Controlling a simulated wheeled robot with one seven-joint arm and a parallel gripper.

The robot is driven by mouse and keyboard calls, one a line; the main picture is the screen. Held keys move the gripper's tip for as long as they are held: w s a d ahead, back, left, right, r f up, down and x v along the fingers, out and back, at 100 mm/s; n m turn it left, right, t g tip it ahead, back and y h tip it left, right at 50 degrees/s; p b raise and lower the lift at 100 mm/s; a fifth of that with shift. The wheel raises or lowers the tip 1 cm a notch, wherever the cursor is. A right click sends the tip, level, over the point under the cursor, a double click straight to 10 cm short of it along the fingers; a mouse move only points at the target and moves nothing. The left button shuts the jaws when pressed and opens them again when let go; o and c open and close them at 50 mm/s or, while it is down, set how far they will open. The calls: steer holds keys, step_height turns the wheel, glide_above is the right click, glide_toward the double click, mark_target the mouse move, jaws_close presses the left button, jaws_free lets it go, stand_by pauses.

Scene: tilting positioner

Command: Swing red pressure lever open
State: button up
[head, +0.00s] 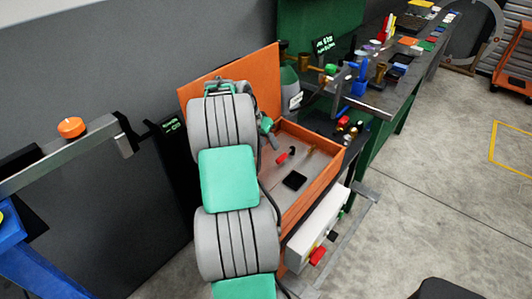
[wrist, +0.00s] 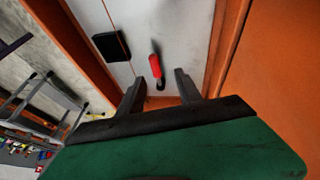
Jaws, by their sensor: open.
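The red lever (wrist: 156,66) shows in the wrist view, rising from a dark pivot on a pale panel inside an orange-walled cabinet. In the head view the red lever (head: 282,159) is small, inside the open orange cabinet (head: 317,199). My gripper (wrist: 158,84) is open in the wrist view. Its two dark fingers reach toward the panel, one on either side of the lever's lower end in the picture. I see no clear contact, and cannot tell the depth between fingertips and lever. My arm hides part of the cabinet in the head view.
A black square (wrist: 111,45) sits on the panel beside the lever. Orange walls stand close on both sides in the wrist view. A white box (head: 318,228) with a red part (head: 318,255) is on the cabinet's front. A cluttered bench (head: 395,85) stands behind.

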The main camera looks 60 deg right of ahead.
mark_target(281, 157)
steer(key=shift+m, duration=0.3)
steer(key=x, duration=0.3)
steer(key=p+x, duration=0.1)
steer(key=x, duration=0.2)
steer(key=s+d+x, duration=0.1)
steer(key=x, duration=0.2)
steer(key=shift+r+p, duration=0.25)
steer(key=shift+p, duration=0.15)
steer(key=shift+a, duration=0.1)
jaws_close()
stand_by(0.4)
